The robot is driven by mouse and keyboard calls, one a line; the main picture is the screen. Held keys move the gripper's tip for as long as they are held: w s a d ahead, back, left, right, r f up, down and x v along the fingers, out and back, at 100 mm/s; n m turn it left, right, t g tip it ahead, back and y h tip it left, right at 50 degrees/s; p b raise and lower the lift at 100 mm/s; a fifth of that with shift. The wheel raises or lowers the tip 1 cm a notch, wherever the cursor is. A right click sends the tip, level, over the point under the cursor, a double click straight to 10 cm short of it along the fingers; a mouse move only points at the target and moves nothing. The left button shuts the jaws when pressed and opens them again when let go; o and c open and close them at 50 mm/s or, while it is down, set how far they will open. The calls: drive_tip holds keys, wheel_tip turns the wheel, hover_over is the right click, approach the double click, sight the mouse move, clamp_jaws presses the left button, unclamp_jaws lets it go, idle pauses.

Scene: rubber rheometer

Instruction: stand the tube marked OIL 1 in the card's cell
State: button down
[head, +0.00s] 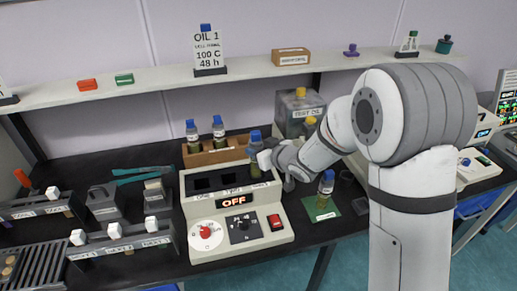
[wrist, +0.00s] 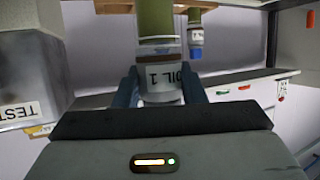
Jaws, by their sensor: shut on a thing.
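The tube marked OIL 1 (wrist: 160,76) is held between the fingers of my gripper (wrist: 160,92). In the head view the blue-capped tube (head: 256,157) is upright at the right end of the heating block (head: 178,207). Its lower end overlaps the block's top; I cannot tell whether it is inside an opening. My gripper (head: 264,160) is shut on it from the right. Two dark cell openings (head: 215,181) show empty to its left. The card (head: 208,48) on the shelf reads OIL 1, 100 C, 48 h; its cell line is too small to read surely.
A wooden rack (head: 200,158) behind the block holds two blue-capped tubes. Another tube (head: 326,187) stands on a green mat (head: 320,212) at the right. A TEST OIL container (head: 296,112) stands behind my wrist. The block's display (head: 235,201) reads OFF.

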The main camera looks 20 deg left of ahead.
drive_tip(key=shift+f+b, duration=2.5)
drive_tip(key=shift+f, duration=0.6)
drive_tip(key=c, duration=0.8)
unclamp_jaws()
drive_tip(key=shift+c, duration=0.2)
drive_tip(key=shift+r, duration=0.1)
drive_tip(key=v, duration=0.7)
drive_tip(key=shift+s+d, duration=0.25)
drive_tip(key=shift+r, duration=0.15)
